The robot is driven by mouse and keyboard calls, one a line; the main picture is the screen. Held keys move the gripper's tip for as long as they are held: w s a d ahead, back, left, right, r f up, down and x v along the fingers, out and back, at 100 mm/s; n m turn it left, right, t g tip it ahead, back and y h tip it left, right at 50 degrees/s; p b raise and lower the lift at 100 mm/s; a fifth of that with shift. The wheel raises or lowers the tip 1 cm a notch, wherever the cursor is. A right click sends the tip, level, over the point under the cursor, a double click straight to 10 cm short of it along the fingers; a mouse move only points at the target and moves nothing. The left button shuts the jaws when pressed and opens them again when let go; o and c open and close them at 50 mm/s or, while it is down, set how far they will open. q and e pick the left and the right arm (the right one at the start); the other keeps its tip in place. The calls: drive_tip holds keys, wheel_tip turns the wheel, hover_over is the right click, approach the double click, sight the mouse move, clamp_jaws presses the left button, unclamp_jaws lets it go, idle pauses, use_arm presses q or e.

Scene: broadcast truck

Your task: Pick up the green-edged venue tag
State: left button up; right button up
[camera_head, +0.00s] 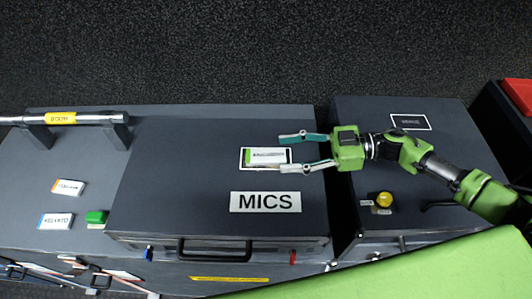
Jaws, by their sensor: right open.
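A white tag (267,156) with a green edge at its left end and small dark print lies inside a white outlined rectangle on top of the dark MICS case (150,180). My right gripper (283,153) comes in from the right and is open. Its two fingers are spread, one toward the far side and one toward the near side of the tag's right end. I cannot tell whether they touch it or hover above. My left gripper is not in view.
A MICS label (265,202) lies nearer. At left are an orange-edged tag (68,187), a blue-edged tag (56,221), a green block (96,217) and a raised bar (85,118). The right case has an empty-looking outline (411,122) and a yellow knob (384,199).

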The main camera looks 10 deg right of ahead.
sight(269, 155)
drive_tip(key=x, duration=0.1)
drive_tip(key=p+x, duration=0.1)
drive_tip(key=x, duration=0.2)
drive_tip(key=shift+r, duration=0.25)
drive_tip(key=shift+w+a+f+p, duration=0.1)
drive_tip(key=shift+a+f+p, duration=0.1)
drive_tip(key=shift+a+p, duration=0.15)
drive_tip(key=c, duration=1.1)
drive_tip(key=shift+c, duration=0.3)
drive_tip(key=shift+r, duration=0.15)
